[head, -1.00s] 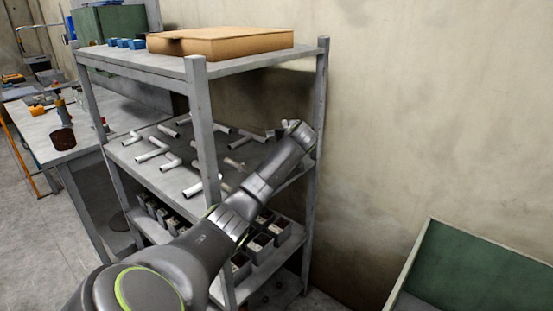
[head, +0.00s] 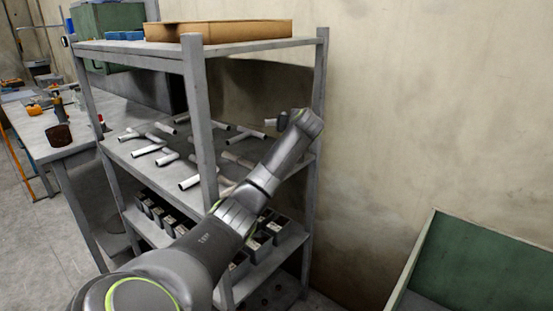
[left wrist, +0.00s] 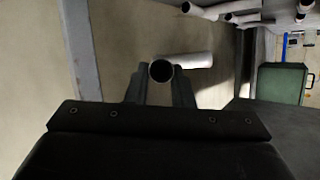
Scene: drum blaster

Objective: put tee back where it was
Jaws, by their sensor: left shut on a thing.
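My left gripper (head: 284,121) reaches over the right end of the middle shelf (head: 125,151) in the head view; its fingers are mostly hidden behind my wrist. In the left wrist view the fingers (left wrist: 162,92) are shut on a white pipe tee (left wrist: 185,60). One dark round open end of the tee faces the camera, and a white arm extends to the right. Several other white tees, such as one near the front post (head: 190,183), lie on the middle shelf. Whether the held tee touches the shelf cannot be told. My right gripper is not in view.
A grey front post (head: 197,110) stands close beside my left arm. The top shelf (head: 130,46) bears a cardboard box (head: 220,31); the lower shelf holds several dark boxes. A wall stands at the right, with a green bin (head: 480,265) below it.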

